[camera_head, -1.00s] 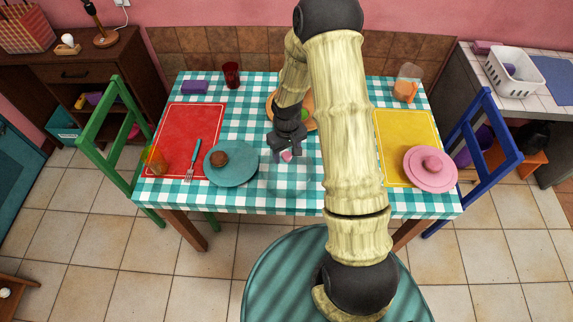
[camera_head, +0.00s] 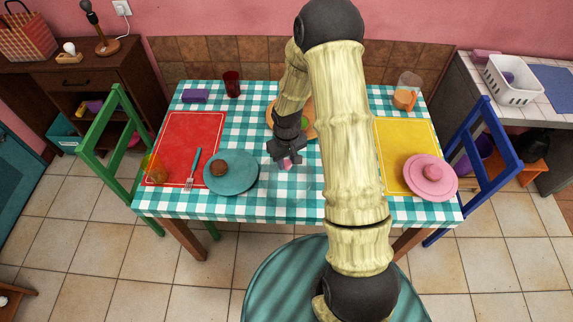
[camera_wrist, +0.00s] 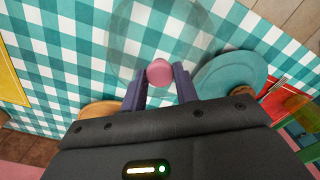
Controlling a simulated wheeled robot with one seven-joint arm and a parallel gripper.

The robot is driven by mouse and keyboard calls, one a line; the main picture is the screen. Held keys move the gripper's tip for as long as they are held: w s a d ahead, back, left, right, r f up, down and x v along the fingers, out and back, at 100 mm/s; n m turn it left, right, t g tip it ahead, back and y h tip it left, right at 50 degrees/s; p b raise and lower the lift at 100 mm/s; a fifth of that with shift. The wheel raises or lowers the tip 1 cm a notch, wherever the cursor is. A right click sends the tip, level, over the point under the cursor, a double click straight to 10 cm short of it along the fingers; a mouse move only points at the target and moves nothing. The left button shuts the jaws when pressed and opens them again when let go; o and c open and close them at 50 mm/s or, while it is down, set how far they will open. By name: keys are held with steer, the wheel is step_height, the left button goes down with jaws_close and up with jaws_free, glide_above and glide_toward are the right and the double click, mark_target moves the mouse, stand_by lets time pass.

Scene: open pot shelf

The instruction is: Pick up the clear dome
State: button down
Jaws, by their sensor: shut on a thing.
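The clear dome (camera_head: 290,187) is see-through, with a pink knob (camera_wrist: 159,72) on top. In the head view it is over the checked cloth, just right of the teal plate (camera_head: 231,172). In the wrist view its faint round outline (camera_wrist: 150,30) spreads beyond the knob. My gripper (camera_head: 286,160) is above the dome, with its fingers on either side of the pink knob. It is shut on the knob, as the fingers (camera_wrist: 159,82) show in the wrist view. I cannot tell whether the dome's rim touches the cloth.
The teal plate, holding a brown round item (camera_head: 220,168), is close to the dome's left. A wooden board (camera_head: 272,118) lies behind my gripper. A red mat (camera_head: 185,135) is left; a yellow mat (camera_head: 408,140) with a pink dish (camera_head: 431,177) is right. Chairs flank the table.

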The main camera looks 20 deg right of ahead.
step_height(320, 180, up, 10)
steer(key=b, duration=0.1)
steer(key=shift+a+f, duration=0.1)
steer(key=shift+f, duration=0.05)
stand_by(0.6)
